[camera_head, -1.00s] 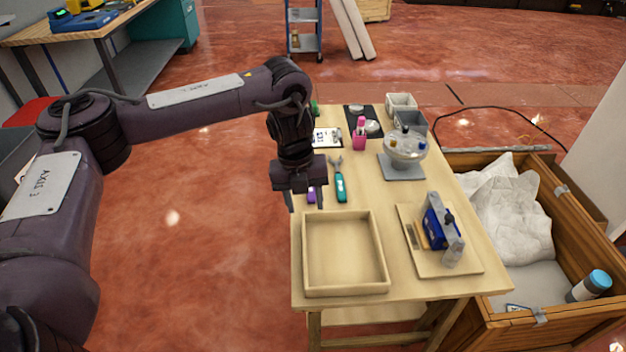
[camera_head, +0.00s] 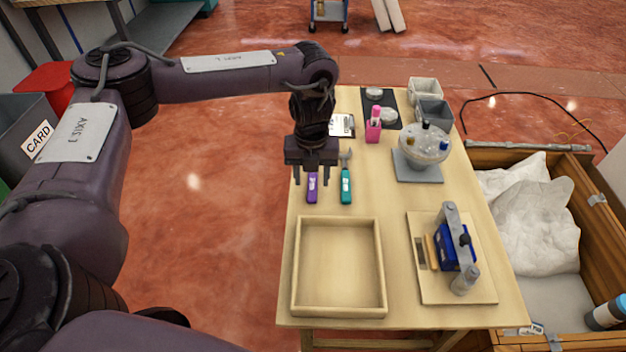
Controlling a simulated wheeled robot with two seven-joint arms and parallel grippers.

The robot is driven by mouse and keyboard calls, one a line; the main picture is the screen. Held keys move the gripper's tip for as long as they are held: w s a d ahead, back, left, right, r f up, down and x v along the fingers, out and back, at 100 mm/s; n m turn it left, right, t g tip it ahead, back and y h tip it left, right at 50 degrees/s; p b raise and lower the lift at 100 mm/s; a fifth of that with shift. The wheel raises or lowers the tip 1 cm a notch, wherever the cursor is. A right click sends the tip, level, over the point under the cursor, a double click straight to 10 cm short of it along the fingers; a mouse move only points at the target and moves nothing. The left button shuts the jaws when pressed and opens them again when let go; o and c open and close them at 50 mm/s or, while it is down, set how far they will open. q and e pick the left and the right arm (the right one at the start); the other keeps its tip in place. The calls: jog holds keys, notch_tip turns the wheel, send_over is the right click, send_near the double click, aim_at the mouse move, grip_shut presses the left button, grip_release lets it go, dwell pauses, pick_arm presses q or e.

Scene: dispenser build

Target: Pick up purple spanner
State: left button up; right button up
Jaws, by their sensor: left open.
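The purple spanner (camera_head: 312,188) lies on the wooden table near its left edge. Its purple handle shows, and its far end is hidden behind my gripper. My left gripper (camera_head: 312,178) is open and points down over the spanner's far part, with a finger on either side in the picture. Whether it touches the spanner or the table I cannot tell. A teal-handled tool (camera_head: 346,188) lies just right of the spanner, close to the gripper's right finger. My right gripper is not in view.
An empty wooden tray (camera_head: 339,306) sits in front of the spanner. A board with a blue device (camera_head: 453,250) lies to the right. A pink holder (camera_head: 373,131) and a round dispenser on a grey base (camera_head: 420,172) stand farther back. A wooden crate (camera_head: 577,170) stands right of the table.

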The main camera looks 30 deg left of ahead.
pick_arm(q)
jog(key=shift+f, duration=1.4)
grip_shut()
